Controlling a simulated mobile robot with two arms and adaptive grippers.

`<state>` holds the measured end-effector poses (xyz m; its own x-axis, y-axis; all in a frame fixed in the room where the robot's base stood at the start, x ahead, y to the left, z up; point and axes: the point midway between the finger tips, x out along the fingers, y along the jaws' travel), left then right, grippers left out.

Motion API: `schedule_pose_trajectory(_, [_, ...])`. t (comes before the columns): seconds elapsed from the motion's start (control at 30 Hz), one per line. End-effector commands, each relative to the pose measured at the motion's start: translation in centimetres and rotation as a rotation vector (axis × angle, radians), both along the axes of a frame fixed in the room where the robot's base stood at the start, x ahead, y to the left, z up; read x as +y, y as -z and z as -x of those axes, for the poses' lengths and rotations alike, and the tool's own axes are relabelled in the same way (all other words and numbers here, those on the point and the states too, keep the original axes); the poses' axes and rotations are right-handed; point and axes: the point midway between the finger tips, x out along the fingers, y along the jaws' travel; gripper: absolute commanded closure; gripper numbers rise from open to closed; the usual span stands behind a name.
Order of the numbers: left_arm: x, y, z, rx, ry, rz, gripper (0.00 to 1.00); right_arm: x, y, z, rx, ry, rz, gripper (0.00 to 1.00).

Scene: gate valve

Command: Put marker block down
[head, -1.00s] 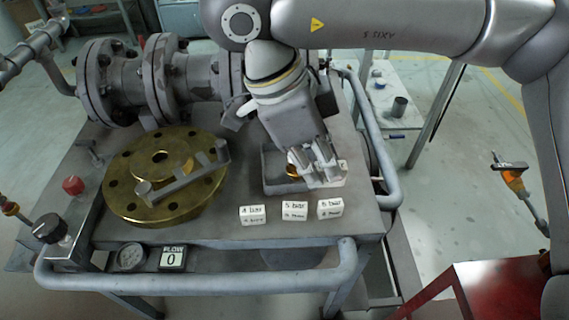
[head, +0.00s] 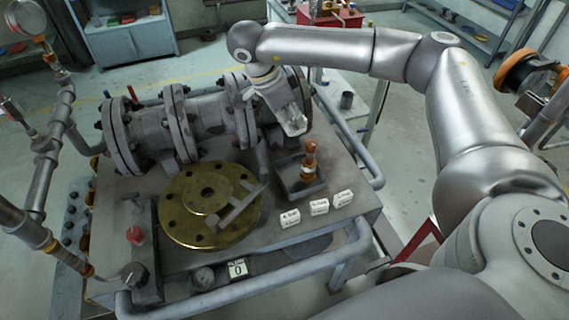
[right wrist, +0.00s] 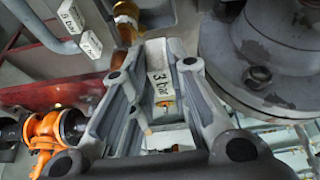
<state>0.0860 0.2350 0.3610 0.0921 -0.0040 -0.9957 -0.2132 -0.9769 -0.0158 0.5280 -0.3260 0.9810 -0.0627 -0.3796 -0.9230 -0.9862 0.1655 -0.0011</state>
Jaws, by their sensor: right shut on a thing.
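My right gripper (head: 293,122) hangs above the bench, behind the small grey tray, with its fingers pointing down. In the right wrist view my right gripper (right wrist: 160,65) is shut on a white marker block (right wrist: 164,80) lettered "3 bar". Three other white blocks lie in a row along the bench's front right: a left one (head: 290,218), a middle one (head: 319,207) and a right one (head: 343,198). Two of them show at the upper left of the right wrist view. My left gripper is not in view.
The grey tray (head: 300,196) holds an orange-brown handled item (head: 310,158). A brass flange disc (head: 180,222) with a grey bar across it lies to the left. The flanged grey valve pipe (head: 160,132) runs along the back. A rail (head: 350,145) edges the bench's right side.

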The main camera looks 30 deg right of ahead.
Motion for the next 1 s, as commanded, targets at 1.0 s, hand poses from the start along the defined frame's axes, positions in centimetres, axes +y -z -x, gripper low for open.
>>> schedule_pose_trajectory(1.0, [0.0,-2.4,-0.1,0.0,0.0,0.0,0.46,0.2,14.7,0.0,-0.001,0.0,-0.001,1.0])
